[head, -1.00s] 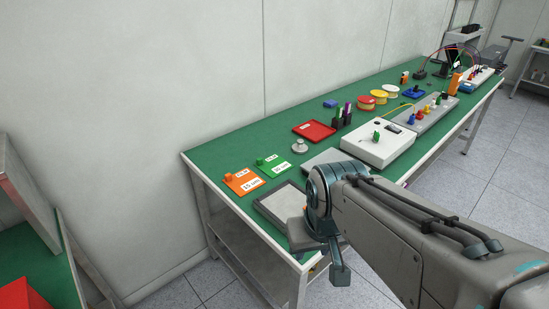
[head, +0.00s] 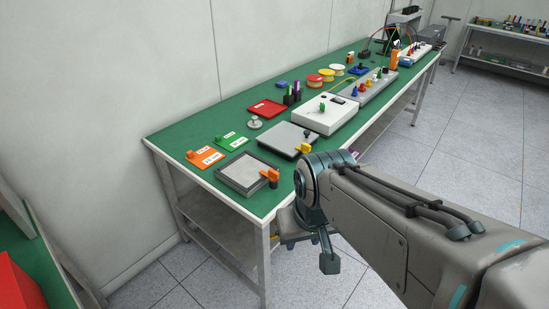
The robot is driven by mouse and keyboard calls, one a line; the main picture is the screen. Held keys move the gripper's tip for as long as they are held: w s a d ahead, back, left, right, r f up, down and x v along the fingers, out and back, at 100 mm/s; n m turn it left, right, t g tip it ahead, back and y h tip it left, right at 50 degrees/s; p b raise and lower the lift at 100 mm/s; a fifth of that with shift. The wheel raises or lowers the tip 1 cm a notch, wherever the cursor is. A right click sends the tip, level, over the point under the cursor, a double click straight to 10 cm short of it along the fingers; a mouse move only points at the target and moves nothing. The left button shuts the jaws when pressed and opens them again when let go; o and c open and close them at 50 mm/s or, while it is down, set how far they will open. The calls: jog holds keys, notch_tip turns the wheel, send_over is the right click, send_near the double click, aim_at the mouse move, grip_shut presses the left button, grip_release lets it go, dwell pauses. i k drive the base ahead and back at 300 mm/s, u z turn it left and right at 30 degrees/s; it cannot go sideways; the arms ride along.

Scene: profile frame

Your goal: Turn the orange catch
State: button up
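The orange catch (head: 270,176) stands at the right front corner of a shallow grey frame (head: 243,187) on the near end of the green bench. Its lever points to the right, and a darker orange base shows below it. My arm's large joint is to the right of the catch in the picture, apart from it.
A grey plate (head: 288,138) with a yellow catch (head: 304,148) is just behind the frame. An orange card (head: 206,158) and green card (head: 231,141) lie to the left, each with a knob. The green bench top (head: 175,140) is clear at its left end.

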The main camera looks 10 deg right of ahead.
aim_at(273, 174)
jog(key=z, duration=0.7)
jog(key=i, duration=0.75)
jog(key=u, duration=2.95)
jog(key=k, duration=0.8)
jog(key=z, duration=0.65)
jog(key=i, duration=0.45)
jog(key=u, duration=0.05)
